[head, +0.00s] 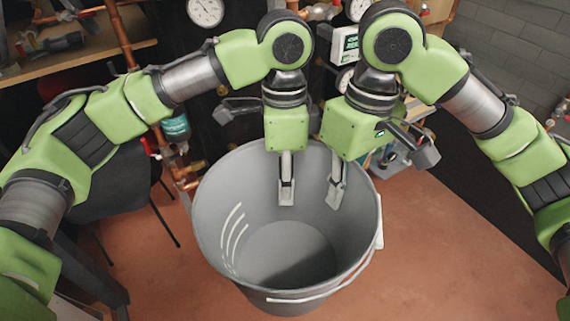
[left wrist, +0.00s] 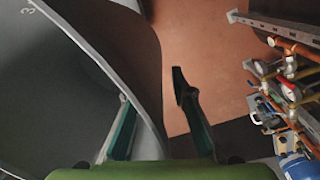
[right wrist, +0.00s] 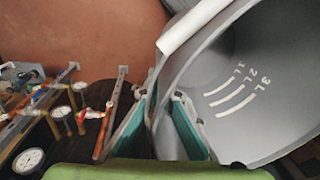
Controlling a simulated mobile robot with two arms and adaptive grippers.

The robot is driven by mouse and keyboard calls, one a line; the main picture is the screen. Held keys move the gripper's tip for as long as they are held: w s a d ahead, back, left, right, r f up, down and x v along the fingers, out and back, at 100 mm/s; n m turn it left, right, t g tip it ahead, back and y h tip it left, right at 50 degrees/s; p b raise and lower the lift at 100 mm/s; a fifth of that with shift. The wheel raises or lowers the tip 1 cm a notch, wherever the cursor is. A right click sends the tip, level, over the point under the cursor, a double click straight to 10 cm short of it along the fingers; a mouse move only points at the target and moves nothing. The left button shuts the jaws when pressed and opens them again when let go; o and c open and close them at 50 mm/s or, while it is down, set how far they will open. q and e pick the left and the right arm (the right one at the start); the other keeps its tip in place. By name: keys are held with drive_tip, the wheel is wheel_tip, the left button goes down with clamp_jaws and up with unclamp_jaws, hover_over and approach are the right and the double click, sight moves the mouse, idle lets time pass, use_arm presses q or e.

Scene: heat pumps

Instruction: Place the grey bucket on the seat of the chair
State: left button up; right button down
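The grey bucket (head: 222,262) is upright and open at the top, in the middle of the head view. It fills the left of the left wrist view (left wrist: 60,60) and the right of the right wrist view (right wrist: 250,50). My left gripper (head: 287,198) is open across its far rim, one finger inside and one outside, with a gap beside the outer finger. My right gripper (head: 336,200) straddles the rim further right, fingers close to the wall; whether it grips is unclear. The black chair (head: 118,188) stands behind left, partly hidden by my left arm.
Copper pipes, gauges (head: 205,12) and a grey-and-white box (head: 345,45) are on the dark wall panel behind. A wooden shelf (head: 85,60) is at back left. Red-brown floor (head: 430,240) is clear to the right of the bucket.

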use_arm(q)
drive_tip(key=shift+f, duration=0.4)
clamp_jaws()
use_arm(e)
drive_tip(key=shift+r, duration=0.1)
drive_tip(key=c, duration=2.2)
unclamp_jaws()
use_arm(q)
drive_tip(key=shift+r, duration=0.1)
